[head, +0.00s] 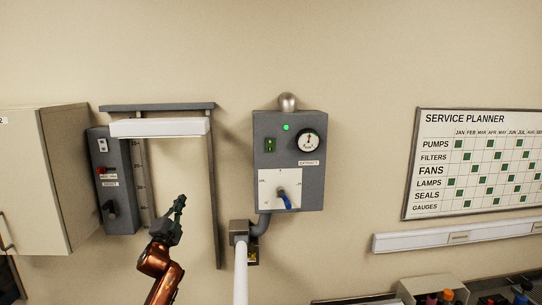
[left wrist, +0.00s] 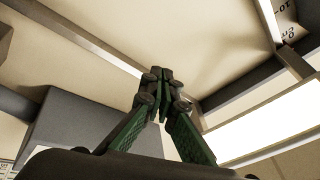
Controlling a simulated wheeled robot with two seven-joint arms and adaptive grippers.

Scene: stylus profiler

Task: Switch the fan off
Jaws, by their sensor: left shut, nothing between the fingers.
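A grey control box (head: 289,160) labelled EXTRACT hangs on the wall at the middle of the head view. It has a lit green lamp (head: 286,127), a small green switch (head: 270,145), a round gauge (head: 308,141) and a white dial plate (head: 265,199) with a blue-handled lever (head: 284,199) pointing down and slightly right. My left gripper (head: 181,199) is left of this box, apart from it, in front of the wall frame. Its fingers meet at the tips with nothing between them, as the left wrist view (left wrist: 155,75) shows. My right gripper is not in view.
A second grey box (head: 117,180) with a switch and a dark handle is on the wall left of my gripper, beside a beige cabinet (head: 65,180). A grey frame (head: 214,200) with a white bar surrounds the gripper's area. A planner board (head: 480,163) hangs at right.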

